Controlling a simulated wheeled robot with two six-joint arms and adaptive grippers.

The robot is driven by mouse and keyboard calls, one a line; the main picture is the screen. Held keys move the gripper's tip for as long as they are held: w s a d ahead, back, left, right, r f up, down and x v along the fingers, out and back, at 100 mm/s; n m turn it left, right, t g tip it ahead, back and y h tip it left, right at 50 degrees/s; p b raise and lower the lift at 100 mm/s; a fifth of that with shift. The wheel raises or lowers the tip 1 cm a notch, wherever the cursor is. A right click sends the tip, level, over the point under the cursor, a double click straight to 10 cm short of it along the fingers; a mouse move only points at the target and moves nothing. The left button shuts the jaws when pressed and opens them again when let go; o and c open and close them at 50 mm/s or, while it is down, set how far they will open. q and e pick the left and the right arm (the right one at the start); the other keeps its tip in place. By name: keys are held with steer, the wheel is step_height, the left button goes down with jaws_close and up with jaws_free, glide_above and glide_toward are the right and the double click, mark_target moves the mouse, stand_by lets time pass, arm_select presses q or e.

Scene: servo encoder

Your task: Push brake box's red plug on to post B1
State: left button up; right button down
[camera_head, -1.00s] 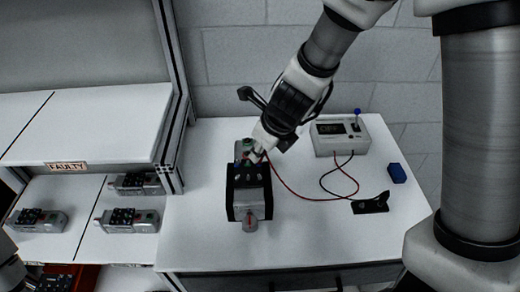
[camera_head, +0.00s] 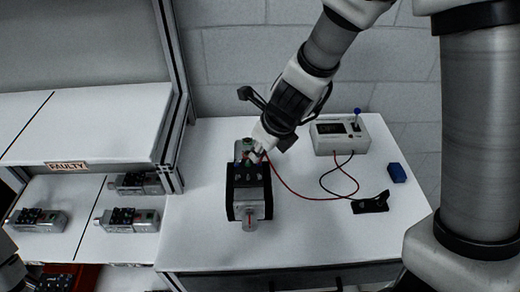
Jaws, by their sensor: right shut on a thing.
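The servo motor unit (camera_head: 249,206) sits in a black holder on the white table, with a row of dark terminal posts (camera_head: 247,177) near its back end. My right gripper (camera_head: 258,155) is over the back of this unit, shut on the red plug, which is mostly hidden by the fingers. The red lead (camera_head: 290,187) runs from the gripper to the brake box (camera_head: 340,135), a pale box with a dark display. Whether the plug touches a post cannot be told. Only a bit of my left arm shows at the lower left edge; its gripper is not in view.
A black lead runs from the brake box to a black stand (camera_head: 371,204) on the right. A blue block (camera_head: 397,172) lies near the right edge. A shelf labelled FAULTY (camera_head: 67,166) holds several similar units at left. The table front is clear.

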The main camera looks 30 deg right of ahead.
steer(key=shift+f, duration=0.15)
steer(key=c, duration=1.1)
jaws_free()
steer(key=shift+o, duration=0.2)
step_height(320, 180, up, 7)
steer(key=p, duration=0.7)
